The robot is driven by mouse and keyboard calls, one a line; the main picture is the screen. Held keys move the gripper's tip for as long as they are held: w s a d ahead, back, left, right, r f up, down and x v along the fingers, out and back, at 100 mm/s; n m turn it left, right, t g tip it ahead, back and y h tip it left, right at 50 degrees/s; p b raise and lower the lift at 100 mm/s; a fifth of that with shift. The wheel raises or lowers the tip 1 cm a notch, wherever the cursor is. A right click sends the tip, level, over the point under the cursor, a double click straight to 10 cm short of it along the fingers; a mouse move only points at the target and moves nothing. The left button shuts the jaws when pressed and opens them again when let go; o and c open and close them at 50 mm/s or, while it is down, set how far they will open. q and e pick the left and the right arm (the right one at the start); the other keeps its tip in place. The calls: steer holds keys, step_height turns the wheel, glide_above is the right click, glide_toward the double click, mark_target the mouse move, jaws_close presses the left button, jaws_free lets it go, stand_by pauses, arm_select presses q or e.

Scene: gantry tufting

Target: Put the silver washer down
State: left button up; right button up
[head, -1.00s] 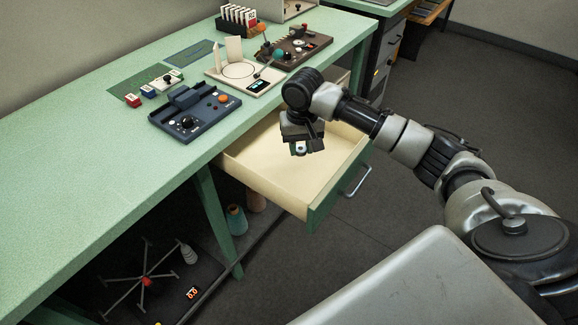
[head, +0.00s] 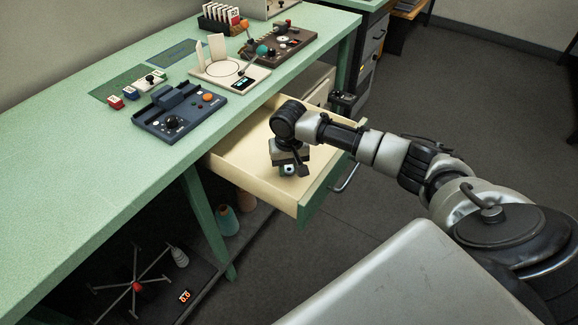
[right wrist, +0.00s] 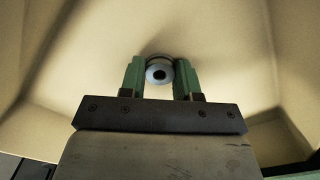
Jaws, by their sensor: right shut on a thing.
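The silver washer (right wrist: 158,72) shows in the right wrist view as a pale ring with a dark hole, between the two green fingers of my right gripper (right wrist: 160,80). The gripper is shut on it. In the head view my right gripper (head: 289,171) points down over the open drawer (head: 245,165), and the washer shows only as a small bright spot at its tip. In the right wrist view the cream drawer floor and walls fill the background. How far the washer is above the drawer floor I cannot tell. My left gripper is not in view.
The green bench (head: 60,170) runs along the left, with a dark blue device (head: 178,112), a cream device (head: 225,72) and a brown device (head: 285,45) near the drawer. The visible drawer floor looks bare. A dark shelf with a spoked stand (head: 137,286) lies below the bench.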

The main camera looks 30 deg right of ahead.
steer(key=shift+f, duration=0.1)
steer(key=o, duration=0.9)
step_height(320, 180, up, 12)
steer(key=shift+r+p, duration=0.15)
steer(key=shift+p, duration=0.35)
